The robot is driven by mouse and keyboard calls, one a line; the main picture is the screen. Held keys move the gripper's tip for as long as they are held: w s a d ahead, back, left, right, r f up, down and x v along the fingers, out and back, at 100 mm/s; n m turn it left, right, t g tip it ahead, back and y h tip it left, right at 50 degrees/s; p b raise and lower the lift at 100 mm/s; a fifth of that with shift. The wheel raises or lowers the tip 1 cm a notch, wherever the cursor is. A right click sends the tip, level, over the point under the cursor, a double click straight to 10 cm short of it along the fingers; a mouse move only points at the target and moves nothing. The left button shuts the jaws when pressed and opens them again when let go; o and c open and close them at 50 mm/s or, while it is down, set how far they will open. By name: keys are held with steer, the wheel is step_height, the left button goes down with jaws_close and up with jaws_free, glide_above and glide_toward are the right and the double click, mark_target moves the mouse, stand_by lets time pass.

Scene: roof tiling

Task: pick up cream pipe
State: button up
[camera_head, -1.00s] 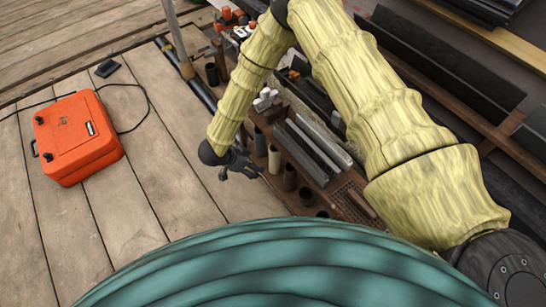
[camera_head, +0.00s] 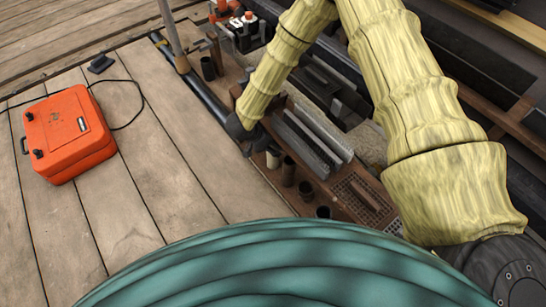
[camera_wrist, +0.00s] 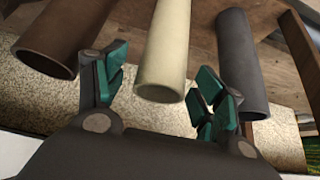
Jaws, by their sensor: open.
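The cream pipe (camera_wrist: 166,45) is in the middle of the wrist view, its open end towards the camera. My gripper (camera_wrist: 158,72) is open, with one green-padded finger on each side of the cream pipe's near end. I cannot tell whether either pad touches it. In the head view my gripper (camera_head: 252,143) is at the tray's left edge, largely hidden by its own wrist. The cream pipe (camera_head: 273,157) shows there just below and to the right of it.
A brown pipe (camera_wrist: 65,38) and a dark grey pipe (camera_wrist: 241,62) flank the cream one closely. Dark pipes (camera_head: 288,174) stand along the tray edge, near grey ridged strips (camera_head: 310,140). An orange case (camera_head: 68,135) rests on the planks, with bare planks (camera_head: 170,165) between.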

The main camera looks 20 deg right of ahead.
steer(key=shift+d+f, duration=0.1)
steer(key=shift+f, duration=0.45)
steer(key=shift+w, duration=0.1)
steer(key=shift+r, duration=0.1)
steer(key=shift+c, duration=0.3)
steer(key=c, duration=1.2)
steer(key=shift+r+p, duration=0.2)
steer(key=shift+p, duration=0.2)
